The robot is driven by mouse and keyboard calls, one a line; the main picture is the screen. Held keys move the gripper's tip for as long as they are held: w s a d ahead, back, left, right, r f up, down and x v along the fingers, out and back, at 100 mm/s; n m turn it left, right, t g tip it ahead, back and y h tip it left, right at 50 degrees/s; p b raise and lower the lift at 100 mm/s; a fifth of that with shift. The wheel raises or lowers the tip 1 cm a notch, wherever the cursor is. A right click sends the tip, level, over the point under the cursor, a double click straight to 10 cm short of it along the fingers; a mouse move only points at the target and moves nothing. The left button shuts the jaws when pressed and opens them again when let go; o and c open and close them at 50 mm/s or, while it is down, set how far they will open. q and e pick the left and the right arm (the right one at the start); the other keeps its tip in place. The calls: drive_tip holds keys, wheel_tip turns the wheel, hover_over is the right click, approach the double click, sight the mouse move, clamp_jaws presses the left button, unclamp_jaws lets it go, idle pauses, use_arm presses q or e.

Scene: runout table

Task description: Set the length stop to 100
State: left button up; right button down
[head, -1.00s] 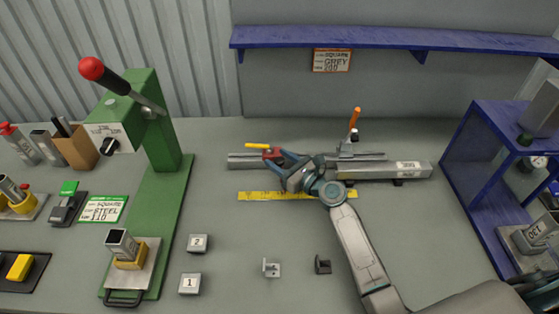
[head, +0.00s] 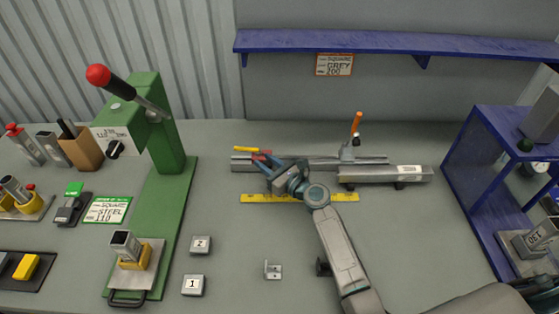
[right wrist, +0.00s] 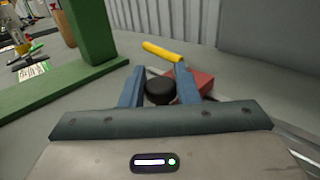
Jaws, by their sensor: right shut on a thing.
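The length stop is a red block (head: 262,156) on the left part of the metal rail (head: 243,164), with a yellow lever (head: 246,149) pointing left. In the right wrist view the red block (right wrist: 197,82), yellow lever (right wrist: 162,52) and a black round knob (right wrist: 160,91) show close up. My right gripper (head: 268,168) is shut on the black knob, one blue finger on each side. A yellow scale (head: 330,197) lies in front of the rail; its figures are too small to read, and my arm covers part of it. My left gripper is not in view.
A square bar (head: 385,174) lies to the right on the rail, beside an orange-handled clamp (head: 356,125). A green press (head: 170,140) stands left, a blue rack (head: 480,170) right.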

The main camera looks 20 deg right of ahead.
drive_tip(key=shift+w+a, duration=0.2)
drive_tip(key=shift+a, duration=0.55)
drive_tip(key=c, duration=1.1)
unclamp_jaws()
drive_tip(key=shift+c, duration=0.2)
drive_tip(key=shift+s+d+f, duration=0.1)
drive_tip(key=shift+s+d, duration=0.2)
drive_tip(key=shift+s, duration=0.15)
drive_tip(key=b+v, duration=0.2)
drive_tip(key=v, duration=0.7)
drive_tip(key=shift+s+d, duration=0.2)
drive_tip(key=shift+s, duration=0.15)
